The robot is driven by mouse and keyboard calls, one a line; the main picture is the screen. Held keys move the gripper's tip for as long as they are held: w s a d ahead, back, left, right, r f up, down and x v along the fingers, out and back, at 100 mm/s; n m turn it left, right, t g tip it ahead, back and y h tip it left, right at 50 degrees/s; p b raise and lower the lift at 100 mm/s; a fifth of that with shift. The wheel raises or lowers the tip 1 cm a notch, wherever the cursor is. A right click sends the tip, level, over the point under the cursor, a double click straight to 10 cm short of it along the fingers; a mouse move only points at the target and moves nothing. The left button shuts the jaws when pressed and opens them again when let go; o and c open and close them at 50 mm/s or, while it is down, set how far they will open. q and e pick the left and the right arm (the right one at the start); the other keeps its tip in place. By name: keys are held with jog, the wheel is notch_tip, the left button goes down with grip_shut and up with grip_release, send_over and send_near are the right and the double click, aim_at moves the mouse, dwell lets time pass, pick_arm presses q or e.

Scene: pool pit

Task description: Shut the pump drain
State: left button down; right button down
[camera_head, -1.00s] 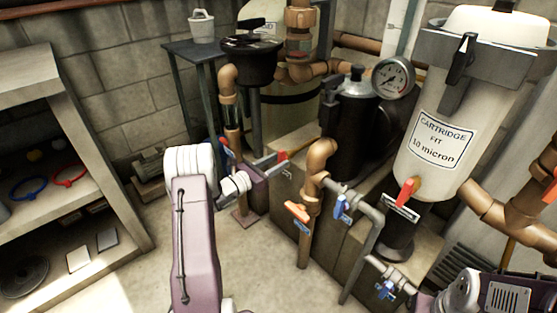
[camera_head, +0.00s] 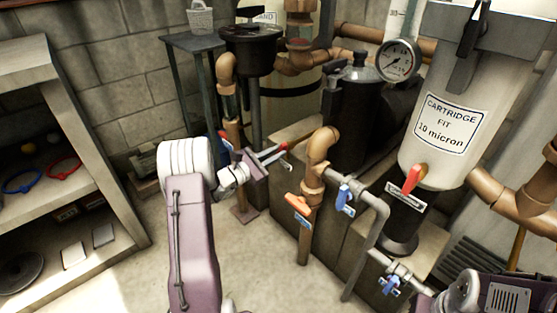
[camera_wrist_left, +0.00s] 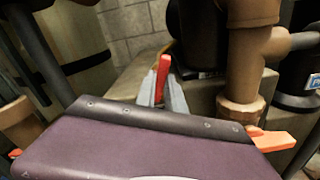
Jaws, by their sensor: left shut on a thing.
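A red lever handle (camera_head: 273,154) sits low in front of the black pump (camera_head: 352,112). I cannot read its tag, so I cannot tell whether it is the pump drain. My left gripper (camera_head: 277,156) is shut on this handle. In the left wrist view the red handle (camera_wrist_left: 161,80) stands between the two grey fingers (camera_wrist_left: 163,92), pointing away from me. The valve body under the handle is hidden by the gripper. My right gripper is out of view; only part of my right arm shows at the lower right.
An orange lever (camera_head: 298,204) on a brown pipe and a blue lever (camera_head: 345,198) stand right of the gripper. A red lever (camera_head: 413,178) hangs under the white cartridge filter (camera_head: 440,130). A shelf (camera_head: 60,190) stands at left; the floor between is clear.

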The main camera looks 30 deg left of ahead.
pick_arm(q)
jog(key=m+b, duration=1.1)
jog(key=m, duration=0.3)
jog(key=c, duration=1.3)
grip_release()
jog(key=shift+s, duration=0.1)
jog(key=v, duration=0.7)
